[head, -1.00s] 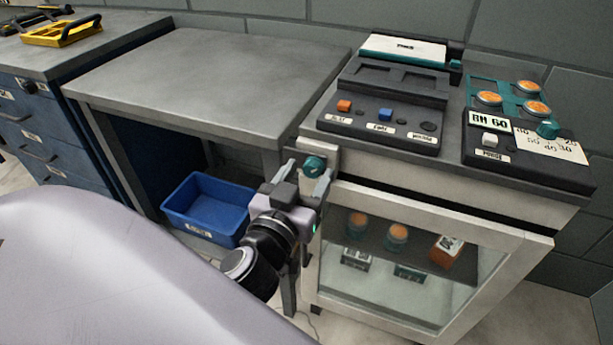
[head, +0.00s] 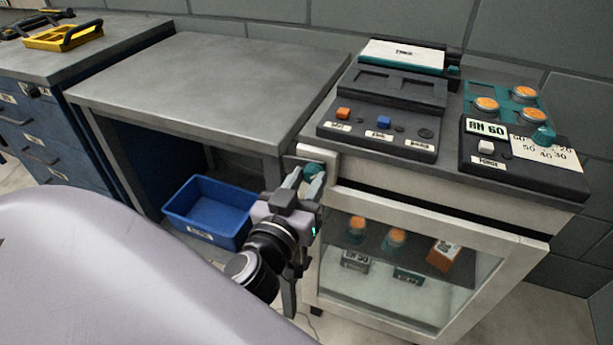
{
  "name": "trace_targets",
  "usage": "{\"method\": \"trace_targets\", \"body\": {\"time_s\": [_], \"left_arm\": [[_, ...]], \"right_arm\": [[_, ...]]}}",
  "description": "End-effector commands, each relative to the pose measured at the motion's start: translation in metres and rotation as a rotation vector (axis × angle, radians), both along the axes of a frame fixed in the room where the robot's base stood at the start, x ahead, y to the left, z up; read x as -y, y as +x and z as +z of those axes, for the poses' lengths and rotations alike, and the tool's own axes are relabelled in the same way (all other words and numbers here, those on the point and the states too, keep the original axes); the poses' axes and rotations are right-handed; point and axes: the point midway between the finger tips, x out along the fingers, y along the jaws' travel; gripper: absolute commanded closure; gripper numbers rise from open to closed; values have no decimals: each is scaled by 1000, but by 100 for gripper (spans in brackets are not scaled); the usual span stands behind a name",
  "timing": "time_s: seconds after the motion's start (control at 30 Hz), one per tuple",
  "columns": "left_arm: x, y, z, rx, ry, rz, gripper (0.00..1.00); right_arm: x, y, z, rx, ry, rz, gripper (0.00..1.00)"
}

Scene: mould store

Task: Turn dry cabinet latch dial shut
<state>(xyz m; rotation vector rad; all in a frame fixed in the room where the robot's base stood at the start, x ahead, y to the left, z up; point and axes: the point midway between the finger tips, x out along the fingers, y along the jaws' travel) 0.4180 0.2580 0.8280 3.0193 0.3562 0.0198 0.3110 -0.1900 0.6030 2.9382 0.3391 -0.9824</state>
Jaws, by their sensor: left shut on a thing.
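The dry cabinet (head: 487,235) stands at the right, its glass-fronted door against the frame. The teal latch dial (head: 312,169) sits on a pale mount at the cabinet's upper left front corner. My left gripper (head: 306,183) is at the dial with its fingers on either side of it, shut on it. The fingers hide part of the dial, so its exact angle is hard to read. My right gripper is not in view.
Control units with buttons (head: 383,118) and a humidity panel (head: 520,150) stand on the cabinet top. A blue bin (head: 210,212) lies on the floor left of my gripper. The grey table (head: 215,85) has a clear top.

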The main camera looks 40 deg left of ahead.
Motion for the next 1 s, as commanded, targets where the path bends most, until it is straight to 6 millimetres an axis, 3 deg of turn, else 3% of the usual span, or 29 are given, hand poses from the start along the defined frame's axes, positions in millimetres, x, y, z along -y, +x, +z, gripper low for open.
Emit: {"method": "trace_targets", "body": {"time_s": [0.03, 0.4, 1.0], "left_arm": [[0, -1, 4, 1, -25, -2, 98], [0, -1, 4, 67, -306, 0, 98], [-1, -1, -1, 198, -853, 1, 98]], "right_arm": [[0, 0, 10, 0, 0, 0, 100], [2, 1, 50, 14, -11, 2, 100], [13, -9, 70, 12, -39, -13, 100]]}}
